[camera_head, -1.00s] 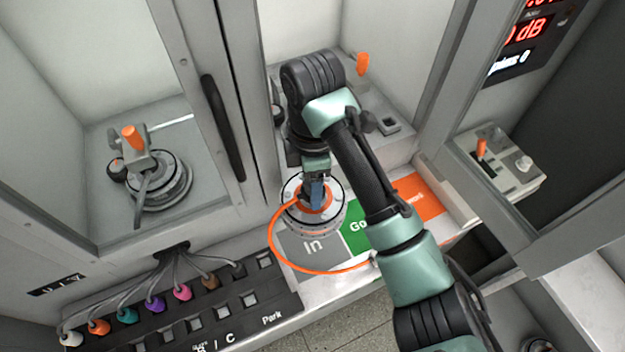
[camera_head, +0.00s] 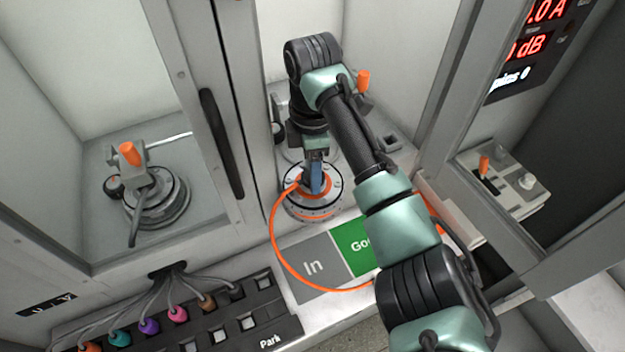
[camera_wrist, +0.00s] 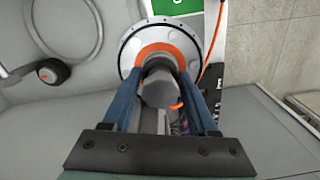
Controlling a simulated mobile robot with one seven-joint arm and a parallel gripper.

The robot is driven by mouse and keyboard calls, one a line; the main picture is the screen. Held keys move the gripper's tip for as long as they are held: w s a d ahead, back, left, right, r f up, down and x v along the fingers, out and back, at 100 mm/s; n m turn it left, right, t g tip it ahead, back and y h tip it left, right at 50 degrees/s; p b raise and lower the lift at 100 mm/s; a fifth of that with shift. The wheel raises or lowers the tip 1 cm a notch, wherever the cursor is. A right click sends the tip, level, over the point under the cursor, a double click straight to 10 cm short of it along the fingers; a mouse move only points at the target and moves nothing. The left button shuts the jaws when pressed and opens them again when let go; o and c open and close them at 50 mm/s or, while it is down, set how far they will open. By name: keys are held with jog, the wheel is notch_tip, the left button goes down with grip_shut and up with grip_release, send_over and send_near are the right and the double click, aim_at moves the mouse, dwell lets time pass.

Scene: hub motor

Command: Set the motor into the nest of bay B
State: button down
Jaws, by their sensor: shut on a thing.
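The motor (camera_head: 297,207) is a round silver disc with an orange ring and an orange cable. My gripper (camera_head: 315,182) is shut on its central hub, and in the wrist view the blue fingers (camera_wrist: 160,84) stand either side of the hub. The motor (camera_wrist: 131,47) is at the front of the right-hand bay, behind the In pad; its height above the surface is unclear. A round grey nest (camera_wrist: 99,32) lies on that bay's floor beside the motor in the wrist view. In the head view my arm hides most of it. Bay letters are not readable.
An orange-handled clamp (camera_head: 363,82) and a black knob (camera_wrist: 53,71) are by the nest. The left bay holds another round fixture (camera_head: 160,205) behind a door frame with a black handle (camera_head: 221,140). Coloured plugs (camera_head: 149,326) line the front left. The In pad (camera_head: 318,268) is clear of the motor.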

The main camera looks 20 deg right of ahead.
jog(key=shift+w+d+b, duration=0.3)
jog(key=shift+w+b, duration=0.3)
jog(key=shift+w, duration=0.2)
jog(key=shift+w+d+b, duration=0.35)
jog(key=shift+w+b, duration=0.2)
jog(key=shift+w, duration=0.2)
jog(key=shift+w+d+b, duration=0.3)
jog(key=shift+w+b, duration=0.3)
jog(key=shift+w, duration=0.2)
jog(key=shift+w+d+r+b, duration=0.25)
jog(key=shift+w+b, duration=0.4)
jog(key=shift+w+r, duration=0.1)
